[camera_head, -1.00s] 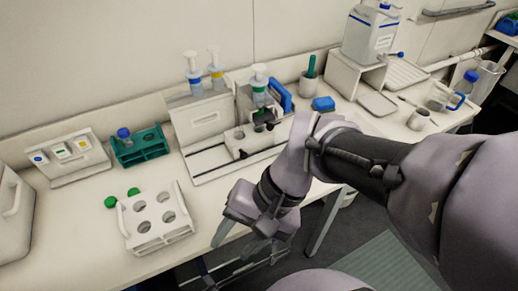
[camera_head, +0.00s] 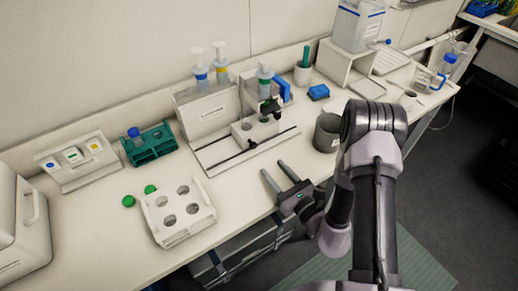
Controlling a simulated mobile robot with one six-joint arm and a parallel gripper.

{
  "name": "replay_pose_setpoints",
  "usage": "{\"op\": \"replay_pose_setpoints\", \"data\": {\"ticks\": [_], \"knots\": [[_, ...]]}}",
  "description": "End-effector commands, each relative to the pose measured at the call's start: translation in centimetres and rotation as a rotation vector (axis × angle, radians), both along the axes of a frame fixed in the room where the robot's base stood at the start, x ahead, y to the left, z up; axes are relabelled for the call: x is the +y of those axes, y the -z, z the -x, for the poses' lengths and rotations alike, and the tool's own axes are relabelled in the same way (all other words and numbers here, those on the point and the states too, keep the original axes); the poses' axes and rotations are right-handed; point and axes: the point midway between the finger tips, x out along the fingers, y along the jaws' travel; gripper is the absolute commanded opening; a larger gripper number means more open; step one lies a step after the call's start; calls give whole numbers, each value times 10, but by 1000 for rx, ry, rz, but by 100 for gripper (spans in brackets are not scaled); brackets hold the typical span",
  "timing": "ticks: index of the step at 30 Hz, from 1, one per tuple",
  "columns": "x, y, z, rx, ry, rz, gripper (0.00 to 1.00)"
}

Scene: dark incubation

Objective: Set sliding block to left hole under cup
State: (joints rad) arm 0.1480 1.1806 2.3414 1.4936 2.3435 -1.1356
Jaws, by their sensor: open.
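The white sliding block (camera_head: 254,132) sits on the base of the dispensing station (camera_head: 207,120). Holes show in its top, a left one and one farther right. A small dark cup-like part (camera_head: 269,107) hangs over the right part of the block, below a green-banded bottle (camera_head: 264,76). Whether it lines up with a hole I cannot tell. My gripper (camera_head: 274,168) is open and empty, its two fingers pointing toward the station from in front of the block, apart from it.
A grey container (camera_head: 327,132) stands right of the station, near my arm. A white rack (camera_head: 178,211) with several holes is at the front left. A green rack (camera_head: 149,144) and a white panel (camera_head: 77,161) stand behind it. The bench between white rack and gripper is clear.

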Motion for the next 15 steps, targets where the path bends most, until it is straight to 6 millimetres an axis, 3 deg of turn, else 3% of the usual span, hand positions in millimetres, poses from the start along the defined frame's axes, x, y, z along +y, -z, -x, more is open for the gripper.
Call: {"op": "replay_pose_setpoints", "data": {"ticks": [9,15], "knots": [[39,-1,-56,-4,-3,-1,45],[54,-1,-78,-2,-3,-1,45]]}}
